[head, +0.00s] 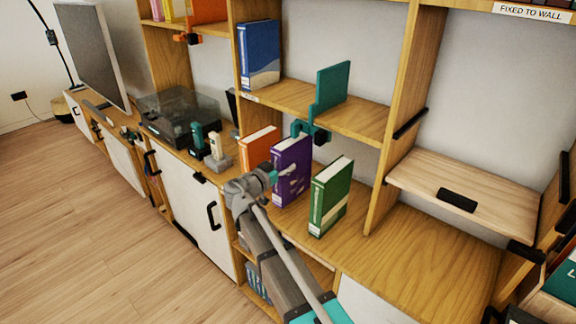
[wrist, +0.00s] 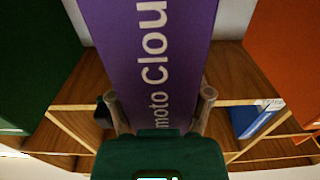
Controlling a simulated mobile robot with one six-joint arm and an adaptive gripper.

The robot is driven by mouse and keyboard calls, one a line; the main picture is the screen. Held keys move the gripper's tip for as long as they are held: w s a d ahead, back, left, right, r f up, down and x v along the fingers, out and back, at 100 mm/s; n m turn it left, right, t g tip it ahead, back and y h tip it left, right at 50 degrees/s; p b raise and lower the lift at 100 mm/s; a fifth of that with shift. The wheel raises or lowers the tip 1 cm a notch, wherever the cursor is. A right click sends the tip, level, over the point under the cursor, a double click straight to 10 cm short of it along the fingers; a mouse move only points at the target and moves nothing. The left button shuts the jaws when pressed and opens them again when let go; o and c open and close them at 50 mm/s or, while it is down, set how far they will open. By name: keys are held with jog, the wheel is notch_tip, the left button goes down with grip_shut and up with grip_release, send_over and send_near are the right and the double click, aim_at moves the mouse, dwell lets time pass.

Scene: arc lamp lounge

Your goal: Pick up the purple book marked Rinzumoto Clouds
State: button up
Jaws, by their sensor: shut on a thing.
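The purple book (head: 290,172) stands upright on the wooden counter in the head view, between an orange book and a green book. In the wrist view the purple book (wrist: 152,55) fills the middle, with "moto Clou" readable in white on its spine. My gripper (head: 283,174) reaches the spine from the front. In the wrist view its fingers (wrist: 158,106) lie one on each side of the book, shut on it. The rest of the title is hidden or out of view.
The orange book (head: 259,148) stands to the left and the green book (head: 330,196) to the right, with a gap from the purple one. A shelf with a blue book (head: 259,54) and a teal bookend (head: 331,86) is above. The counter at right is clear.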

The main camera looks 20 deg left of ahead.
jog(key=v, duration=1.7)
jog(key=shift+s, duration=0.25)
jog(key=shift+a+f, duration=0.1)
jog(key=shift+a, duration=0.05)
